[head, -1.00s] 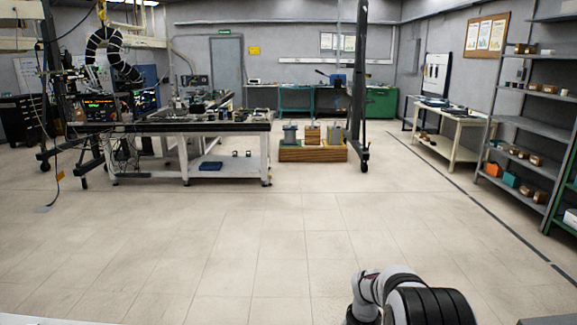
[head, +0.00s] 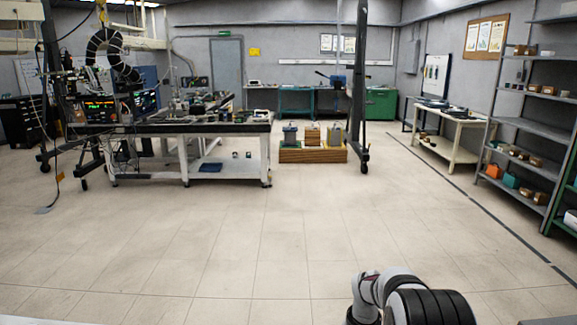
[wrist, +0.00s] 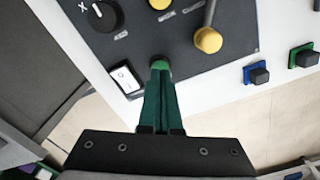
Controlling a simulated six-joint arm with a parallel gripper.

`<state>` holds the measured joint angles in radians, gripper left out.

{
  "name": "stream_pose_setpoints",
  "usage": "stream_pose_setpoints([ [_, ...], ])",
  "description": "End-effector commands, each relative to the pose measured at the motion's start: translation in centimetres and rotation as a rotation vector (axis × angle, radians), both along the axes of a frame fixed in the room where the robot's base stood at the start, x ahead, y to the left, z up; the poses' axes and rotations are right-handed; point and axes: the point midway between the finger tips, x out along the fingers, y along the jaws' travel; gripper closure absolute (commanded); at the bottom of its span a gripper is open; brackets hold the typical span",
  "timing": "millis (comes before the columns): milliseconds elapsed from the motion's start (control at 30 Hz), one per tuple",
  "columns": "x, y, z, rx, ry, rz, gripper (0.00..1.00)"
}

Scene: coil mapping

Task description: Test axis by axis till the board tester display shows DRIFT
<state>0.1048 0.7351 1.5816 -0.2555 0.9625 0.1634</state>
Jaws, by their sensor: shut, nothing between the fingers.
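In the wrist view my gripper (wrist: 160,72) has green fingers pressed together with nothing between them. Its tips are over the dark control panel (wrist: 215,50), at or just above a small round greenish part; I cannot tell whether they touch it. A black knob (wrist: 103,16) with a white pointer sits at the upper left, beside a letter X. My gripper is not in the head view.
A blue-based button (wrist: 257,74) and a green-based button (wrist: 304,56) sit on the pale surface right of the panel. In the head view, a workbench (head: 215,128) with electronics stands at the back left and shelves (head: 535,128) at the right.

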Motion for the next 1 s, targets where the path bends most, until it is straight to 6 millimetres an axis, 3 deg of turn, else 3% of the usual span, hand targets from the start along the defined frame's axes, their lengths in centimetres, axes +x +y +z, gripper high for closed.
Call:
stream_pose_setpoints([
  [1000, 0.0, 0.0, -1.9, 0.0, 0.0, 0.0, 1.0],
])
